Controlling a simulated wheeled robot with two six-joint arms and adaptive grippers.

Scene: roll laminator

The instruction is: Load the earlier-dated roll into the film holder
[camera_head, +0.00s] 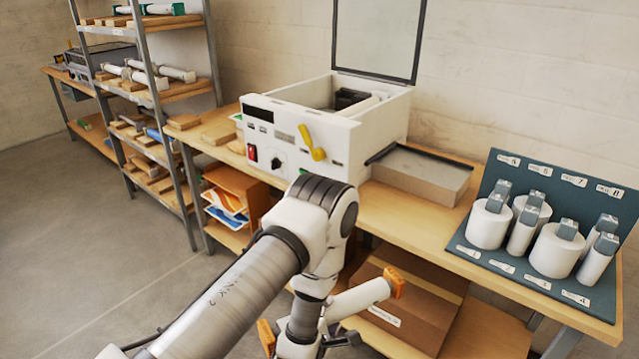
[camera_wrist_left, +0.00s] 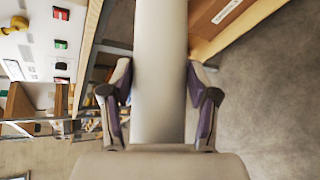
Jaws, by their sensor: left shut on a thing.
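My left gripper (camera_head: 322,318) is shut on a white film roll (camera_head: 358,298) with orange end caps. It holds the roll in front of the bench, below the bench top. In the left wrist view the roll (camera_wrist_left: 160,65) runs between the two fingers (camera_wrist_left: 160,105). Any date on it cannot be read. The white laminator (camera_head: 298,128) stands on the bench with its lid (camera_head: 376,38) raised. A pale roller and a dark part show inside its open top. The film holder cannot be clearly made out. My right gripper is out of view.
A grey tray (camera_head: 420,176) sits right of the laminator. A dark rack (camera_head: 470,250) with several white cylinders and labels stands at the bench's right end. A metal shelf (camera_head: 150,85) at left holds more rolls. A cardboard box (camera_head: 425,300) is under the bench.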

